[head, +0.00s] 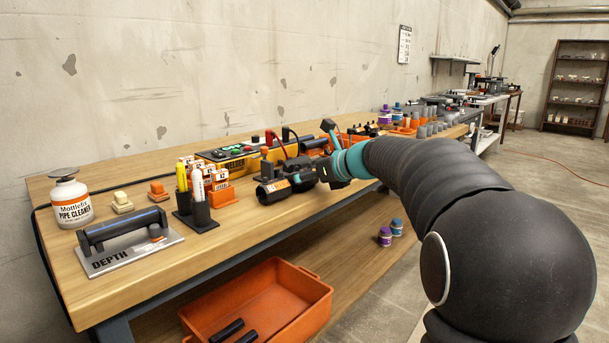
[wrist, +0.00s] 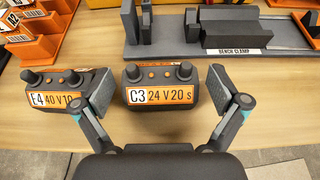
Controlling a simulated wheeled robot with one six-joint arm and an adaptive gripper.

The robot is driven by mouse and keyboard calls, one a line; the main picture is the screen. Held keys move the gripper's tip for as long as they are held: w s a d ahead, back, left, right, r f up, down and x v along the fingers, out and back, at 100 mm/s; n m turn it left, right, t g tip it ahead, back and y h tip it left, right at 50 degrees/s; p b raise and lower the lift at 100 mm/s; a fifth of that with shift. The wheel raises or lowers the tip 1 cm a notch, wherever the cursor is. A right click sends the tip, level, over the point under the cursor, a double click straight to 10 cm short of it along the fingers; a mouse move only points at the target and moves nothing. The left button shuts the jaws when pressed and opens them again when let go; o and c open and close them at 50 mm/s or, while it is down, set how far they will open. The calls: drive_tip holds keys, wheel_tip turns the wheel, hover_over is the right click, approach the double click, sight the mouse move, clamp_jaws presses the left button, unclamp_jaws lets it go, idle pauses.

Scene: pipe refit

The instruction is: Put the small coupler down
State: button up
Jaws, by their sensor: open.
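Two dark couplers with orange labels and two knobs each sit on the wooden bench in the wrist view. The coupler marked C3 24 V 20 s (wrist: 160,85) is between my open fingers, with visible gaps to both. The coupler marked E4 40 V (wrist: 62,88) is to the left, partly covered by my left finger. The frames do not show which one is called small. My gripper (wrist: 160,100) is open. In the head view my gripper (head: 312,172) is low at the bench's front edge, beside the E4 coupler (head: 273,190), and hides much of the other.
The bench clamp (wrist: 237,52) stands just behind the couplers. Orange holders (wrist: 30,40) are at the left. In the head view a depth gauge stand (head: 135,252) and pipe cleaner bottle (head: 70,200) are at the left. An orange crate (head: 300,305) is below.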

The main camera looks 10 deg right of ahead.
drive_tip(key=shift+d+r, duration=0.1)
drive_tip(key=shift+r, duration=0.15)
drive_tip(key=p+v, duration=0.1)
drive_tip(key=v, duration=1.1)
drive_tip(key=s+a+f+n+g+h, duration=0.2)
drive_tip(key=s+a+f+n, duration=0.25)
drive_tip(key=s+n, duration=0.3)
drive_tip(key=s+a+f+n+g+h, duration=0.1)
drive_tip(key=s+a+f+n+g, duration=0.1)
drive_tip(key=s+a+f+n, duration=0.35)
drive_tip(key=s+d+f+n+h, duration=0.1)
drive_tip(key=s+f+n+h, duration=0.1)
drive_tip(key=s+f+n, duration=0.4)
drive_tip(key=s+d+f+n+g+h, duration=0.1)
drive_tip(key=s+d+f+n+h, duration=0.1)
drive_tip(key=s+f+n, duration=0.4)
drive_tip(key=s+n+h, duration=0.1)
drive_tip(key=s+n, duration=0.2)
drive_tip(key=s, duration=0.3)
drive_tip(key=shift+s+d+n, duration=0.2)
drive_tip(key=shift+s+n, duration=0.05)
drive_tip(key=shift+n, duration=0.15)
